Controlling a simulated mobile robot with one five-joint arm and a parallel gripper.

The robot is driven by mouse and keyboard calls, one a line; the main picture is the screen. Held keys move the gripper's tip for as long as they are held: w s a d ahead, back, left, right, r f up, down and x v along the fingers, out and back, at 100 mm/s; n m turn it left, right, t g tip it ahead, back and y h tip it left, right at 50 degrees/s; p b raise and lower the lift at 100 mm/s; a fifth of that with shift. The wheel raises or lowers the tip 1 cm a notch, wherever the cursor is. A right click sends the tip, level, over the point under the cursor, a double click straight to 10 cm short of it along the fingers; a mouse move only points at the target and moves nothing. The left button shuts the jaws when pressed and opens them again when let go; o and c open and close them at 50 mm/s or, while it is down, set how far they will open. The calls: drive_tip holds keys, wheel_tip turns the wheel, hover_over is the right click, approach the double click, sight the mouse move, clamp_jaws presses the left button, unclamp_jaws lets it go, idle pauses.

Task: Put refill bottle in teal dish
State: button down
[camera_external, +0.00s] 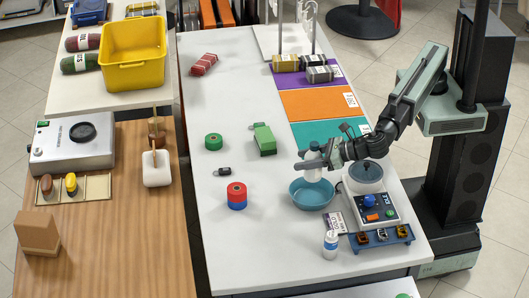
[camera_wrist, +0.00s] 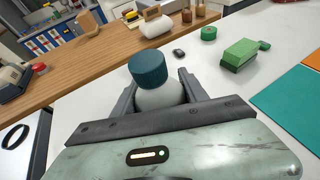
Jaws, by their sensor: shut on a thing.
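The refill bottle, white with a dark teal cap, is upright between the fingers of my gripper (camera_external: 323,158). In the external view the bottle (camera_external: 311,172) hangs over the teal dish (camera_external: 312,202), a round bowl on the white table. Its lower end overlaps the dish's far rim in the picture; I cannot tell the exact gap. In the wrist view my gripper (camera_wrist: 158,84) is shut on the bottle (camera_wrist: 160,98), with a finger on each side and the cap above them. The dish is hidden in the wrist view.
A device with a round top (camera_external: 371,205) stands right of the dish. A small white bottle (camera_external: 330,246) stands in front. A red and blue roll (camera_external: 236,198) is to the left, a green block (camera_external: 264,139) behind. The table's left front is clear.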

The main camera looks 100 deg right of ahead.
wheel_tip(320, 180, down, 9)
drive_tip(key=b, duration=0.7)
drive_tip(key=shift+b, duration=0.3)
drive_tip(key=shift+r, duration=0.2)
drive_tip(key=shift+f, duration=0.25)
drive_tip(key=c, duration=0.6)
unclamp_jaws()
drive_tip(key=shift+r, duration=0.1)
drive_tip(key=shift+r, duration=0.1)
drive_tip(key=shift+s+r+p, duration=0.2)
drive_tip(key=shift+r+p, duration=0.1)
drive_tip(key=shift+p, duration=0.15)
drive_tip(key=p+v, duration=0.4)
drive_tip(key=v, duration=0.7)
drive_tip(key=shift+s+a, duration=0.15)
drive_tip(key=shift+a, duration=0.05)
